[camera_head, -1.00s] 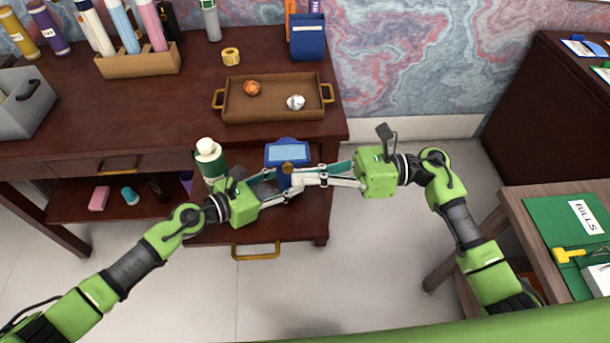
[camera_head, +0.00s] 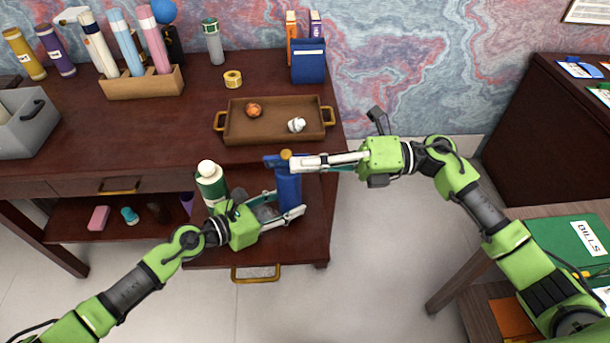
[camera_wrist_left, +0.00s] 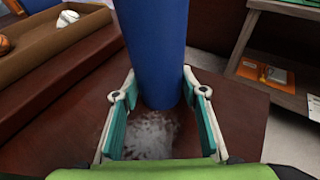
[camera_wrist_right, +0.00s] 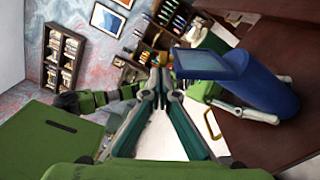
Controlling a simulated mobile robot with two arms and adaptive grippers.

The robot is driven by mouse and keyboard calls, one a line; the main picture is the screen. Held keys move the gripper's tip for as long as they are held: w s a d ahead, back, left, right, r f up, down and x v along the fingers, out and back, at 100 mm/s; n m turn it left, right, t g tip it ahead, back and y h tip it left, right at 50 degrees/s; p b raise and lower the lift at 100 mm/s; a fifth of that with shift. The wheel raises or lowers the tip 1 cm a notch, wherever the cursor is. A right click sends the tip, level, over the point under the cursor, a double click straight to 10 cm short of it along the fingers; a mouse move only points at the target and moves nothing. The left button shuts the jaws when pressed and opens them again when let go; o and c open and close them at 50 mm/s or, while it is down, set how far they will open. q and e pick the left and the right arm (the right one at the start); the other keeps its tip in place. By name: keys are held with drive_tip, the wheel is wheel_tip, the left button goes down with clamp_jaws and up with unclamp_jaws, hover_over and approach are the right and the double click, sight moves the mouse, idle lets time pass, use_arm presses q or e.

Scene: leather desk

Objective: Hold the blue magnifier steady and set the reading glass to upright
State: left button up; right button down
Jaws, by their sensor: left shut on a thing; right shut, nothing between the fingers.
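The blue magnifier (camera_head: 289,190) stands on the low shelf in front of the desk. My left gripper (camera_head: 283,207) is shut around its blue column, which shows between the fingers in the left wrist view (camera_wrist_left: 155,45). The reading glass frame (camera_head: 273,162) at its top now looks narrow from above, its pane out of sight. In the right wrist view the pale glass (camera_wrist_right: 201,63) faces the camera; its exact tilt is hard to tell. A brass knob (camera_head: 286,154) sits at the top. My right gripper (camera_head: 294,164) is shut and empty, its tips close beside the frame and knob; contact is unclear.
A green bottle with a white cap (camera_head: 210,182) stands just left of the magnifier. A brown tray (camera_head: 232,130) with two small balls lies on the desk behind. A side table with a green folder (camera_head: 566,238) is at the right. Floor between is free.

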drive_tip(key=w+r+m, duration=0.1)
drive_tip(key=m, duration=0.1)
drive_tip(key=w+m, duration=0.1)
drive_tip(key=shift+w+r+m, duration=0.3)
drive_tip(key=shift+r+m, duration=0.05)
drive_tip(key=shift+m, duration=0.05)
drive_tip(key=shift+w+r, duration=0.15)
drive_tip(key=shift+w, duration=0.45)
drive_tip(key=s+d, duration=0.3)
drive_tip(key=d, duration=0.8)
drive_tip(key=shift+s, duration=0.3)
use_arm(q)
drive_tip(key=o, duration=0.9)
